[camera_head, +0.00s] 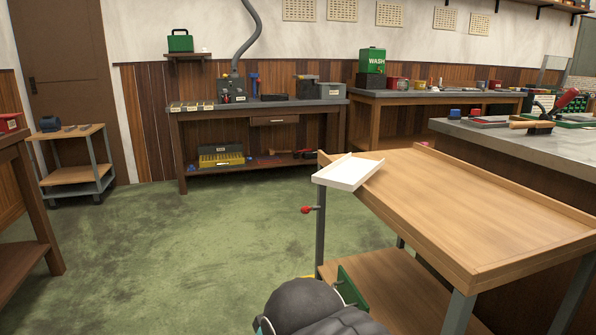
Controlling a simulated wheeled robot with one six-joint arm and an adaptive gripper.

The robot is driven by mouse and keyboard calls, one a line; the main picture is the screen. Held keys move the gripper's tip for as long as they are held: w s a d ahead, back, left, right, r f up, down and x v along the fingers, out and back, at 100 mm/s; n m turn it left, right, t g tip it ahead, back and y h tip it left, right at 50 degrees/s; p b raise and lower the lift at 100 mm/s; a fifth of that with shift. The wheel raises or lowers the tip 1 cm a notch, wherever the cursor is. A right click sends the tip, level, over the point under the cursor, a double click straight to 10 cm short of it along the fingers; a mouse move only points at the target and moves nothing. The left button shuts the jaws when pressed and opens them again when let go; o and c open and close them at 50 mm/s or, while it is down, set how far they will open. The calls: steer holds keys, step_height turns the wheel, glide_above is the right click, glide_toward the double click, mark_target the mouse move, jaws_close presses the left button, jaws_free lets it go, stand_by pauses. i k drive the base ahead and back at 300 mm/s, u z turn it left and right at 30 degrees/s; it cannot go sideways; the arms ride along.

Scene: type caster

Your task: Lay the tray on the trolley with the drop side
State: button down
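A small white tray (347,172) with low raised edges is at the far left corner of the near trolley's wooden top (450,195). Part of the tray juts out past the trolley's left edge; I cannot tell whether it rests fully flat. The trolley top has raised rims along its right and near edges. Its left side shows no clear upright rim. A red knob (306,209) sticks out from the trolley's left leg, below the tray. My gripper's fingers do not show; a dark rounded part of my arm is at the bottom centre, well apart from the tray.
A green panel (352,288) stands beside my arm near the trolley's lower shelf (400,290). A grey-topped bench (560,145) stands close on the right. A smaller trolley (75,172) is at the back left. Green floor (200,250) is clear left of the near trolley.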

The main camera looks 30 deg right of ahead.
mark_target(379, 178)
steer(key=u, duration=1.15)
steer(key=i, duration=2.4)
steer(key=z, duration=3)
